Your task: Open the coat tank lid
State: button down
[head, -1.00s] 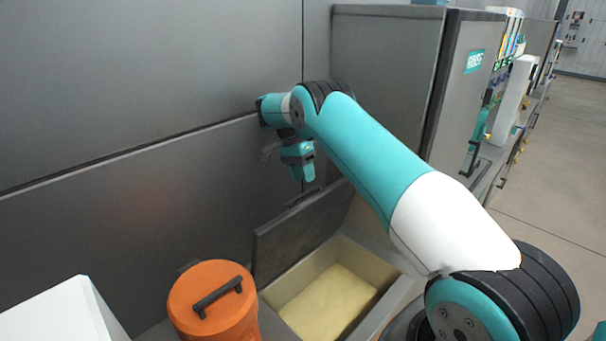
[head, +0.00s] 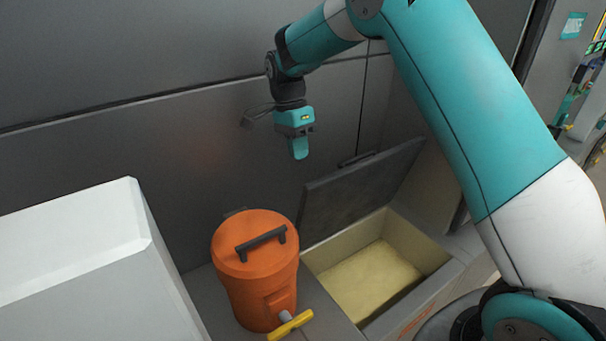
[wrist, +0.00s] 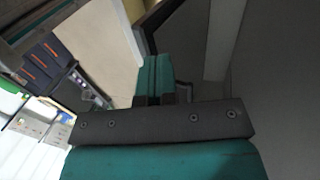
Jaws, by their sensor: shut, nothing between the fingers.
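The coat tank (head: 318,262) is a grey box with a cream inside, low against the wall in the head view. Its dark lid (head: 350,195) stands raised and tilted at the back edge, with a dark handle along its top. The tank's inside is open to view and holds something pale yellow. My gripper (head: 299,153) is shut and empty, pointing down. It hangs above and to the left of the lid, behind and above the orange container, apart from both. In the wrist view the teal fingers (wrist: 155,78) are together.
An orange container (head: 250,265) with a black handle and yellow tap stands just left of the tank. A white box (head: 75,245) is at the left. A grey wall (head: 190,130) runs close behind. Cabinets with panels stand at the far right.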

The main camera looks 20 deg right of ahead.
jog(key=p+x, duration=0.2)
jog(key=x, duration=0.4)
jog(key=shift+f, duration=0.25)
